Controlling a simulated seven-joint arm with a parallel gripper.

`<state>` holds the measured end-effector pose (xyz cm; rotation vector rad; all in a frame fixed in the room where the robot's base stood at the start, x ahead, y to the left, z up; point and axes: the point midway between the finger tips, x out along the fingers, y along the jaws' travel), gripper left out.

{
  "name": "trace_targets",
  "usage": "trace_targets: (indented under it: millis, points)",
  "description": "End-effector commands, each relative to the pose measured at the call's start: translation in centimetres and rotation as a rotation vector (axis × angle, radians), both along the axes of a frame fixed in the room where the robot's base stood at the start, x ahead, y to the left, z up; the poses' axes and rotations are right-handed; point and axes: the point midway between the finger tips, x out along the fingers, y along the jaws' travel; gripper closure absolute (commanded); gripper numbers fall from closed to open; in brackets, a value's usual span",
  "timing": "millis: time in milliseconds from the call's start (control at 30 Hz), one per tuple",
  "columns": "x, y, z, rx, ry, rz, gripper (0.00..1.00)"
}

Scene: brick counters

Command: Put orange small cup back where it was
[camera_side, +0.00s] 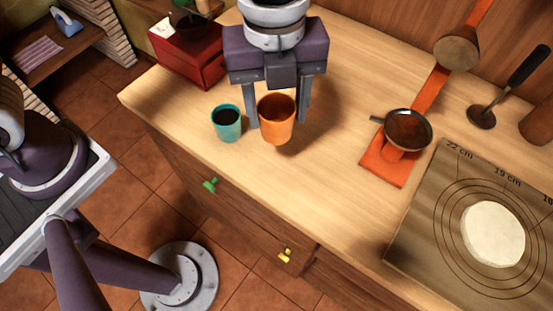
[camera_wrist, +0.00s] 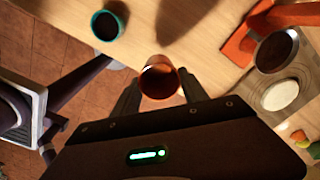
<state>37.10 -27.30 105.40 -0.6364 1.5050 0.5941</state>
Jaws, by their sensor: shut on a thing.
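The small orange cup (camera_side: 277,119) is upright between the fingers of my gripper (camera_side: 280,108) in the side view. My gripper is shut on it near the front edge of the wooden counter. The cup also shows in the wrist view (camera_wrist: 159,80), between the two fingertips (camera_wrist: 160,92), with its opening facing up. A shadow lies beside the cup, and I cannot tell if its base touches the counter. A teal cup (camera_side: 227,124) with dark contents stands just left of the orange cup, apart from it.
A red box-shaped grinder (camera_side: 186,52) stands at the back left. An orange stand (camera_side: 378,168) with a dark pan-like holder (camera_side: 408,129) is to the right. A board (camera_side: 432,236) with ring marks and round dough (camera_side: 493,234) lies at the lower right. The counter between the cup and stand is clear.

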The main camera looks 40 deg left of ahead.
Motion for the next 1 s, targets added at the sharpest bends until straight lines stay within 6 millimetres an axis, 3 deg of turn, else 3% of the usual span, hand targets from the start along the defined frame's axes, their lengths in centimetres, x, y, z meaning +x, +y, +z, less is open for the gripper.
trace_targets:
  millis: [200,500,900,933,1000]
  points:
    - [-0.1,0.1,-5.0,0.004,0.004,0.000,0.91]
    - [-0.1,0.0,-10.4,0.001,0.001,-0.001,0.91]
    - [0.0,0.0,-11.2,0.000,0.000,0.000,0.91]
    - [0.0,0.0,-11.1,0.001,-0.001,0.000,0.43]
    - [0.0,0.0,-11.1,0.000,-0.001,0.000,0.29]
